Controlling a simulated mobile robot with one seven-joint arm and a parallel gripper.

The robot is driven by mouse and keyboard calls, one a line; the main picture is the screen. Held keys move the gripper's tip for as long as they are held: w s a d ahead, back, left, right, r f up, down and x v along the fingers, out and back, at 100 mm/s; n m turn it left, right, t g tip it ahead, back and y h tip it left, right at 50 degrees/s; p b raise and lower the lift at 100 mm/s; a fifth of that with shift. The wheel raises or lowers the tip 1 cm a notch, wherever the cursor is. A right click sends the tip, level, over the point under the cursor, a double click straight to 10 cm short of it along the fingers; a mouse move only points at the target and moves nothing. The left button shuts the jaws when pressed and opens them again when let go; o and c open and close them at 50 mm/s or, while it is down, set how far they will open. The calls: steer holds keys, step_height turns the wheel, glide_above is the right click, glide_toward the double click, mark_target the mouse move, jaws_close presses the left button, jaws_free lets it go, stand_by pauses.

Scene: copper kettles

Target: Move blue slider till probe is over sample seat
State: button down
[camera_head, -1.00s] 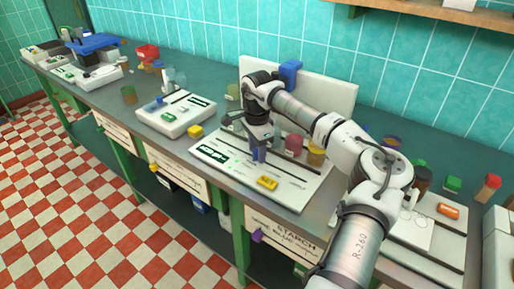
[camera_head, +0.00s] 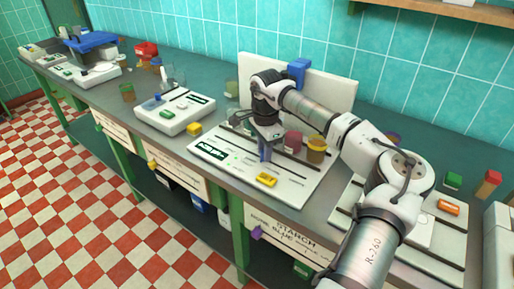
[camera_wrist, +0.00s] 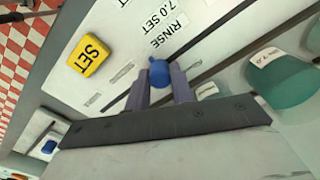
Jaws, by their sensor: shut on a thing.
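The blue slider knob (camera_wrist: 160,72) sits between the two fingers of my gripper (camera_wrist: 161,84) in the wrist view, beside the printed words RINSE and 7.0 SET. In the head view my gripper (camera_head: 265,153) points down over the white instrument panel (camera_head: 238,172), and its fingers hide the knob. A blue block (camera_head: 298,70) stands at the top of the white upright board (camera_head: 335,93) behind the arm. I cannot make out the probe or tell which place is the sample seat; my arm covers part of that area.
A yellow SET button (camera_head: 266,180) is on the panel's front. A pink-topped jar (camera_head: 293,141) and an amber jar (camera_head: 316,149) stand right of my gripper. A green-tinted cup (camera_wrist: 280,76) is close on the right in the wrist view.

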mark_target(304, 177)
steer(key=s+d+b, duration=0.1)
steer(key=s+d, duration=0.1)
steer(key=d, duration=0.1)
steer(key=s+d+b, duration=0.1)
steer(key=s+d, duration=0.2)
steer(key=d, duration=0.1)
steer(key=s+d+b, duration=0.1)
steer(key=s+d, duration=0.1)
steer(key=d, duration=0.1)
steer(key=shift+s+d, duration=0.2)
steer(key=shift+s, duration=0.05)
steer(key=c, duration=1.2)
jaws_free()
steer(key=shift+s+d, duration=0.1)
steer(key=shift+d, duration=0.1)
steer(key=shift+a, duration=0.1)
step_height(304, 177, up, 14)
steer(key=b, duration=0.1)
steer(key=shift+b, duration=0.3)
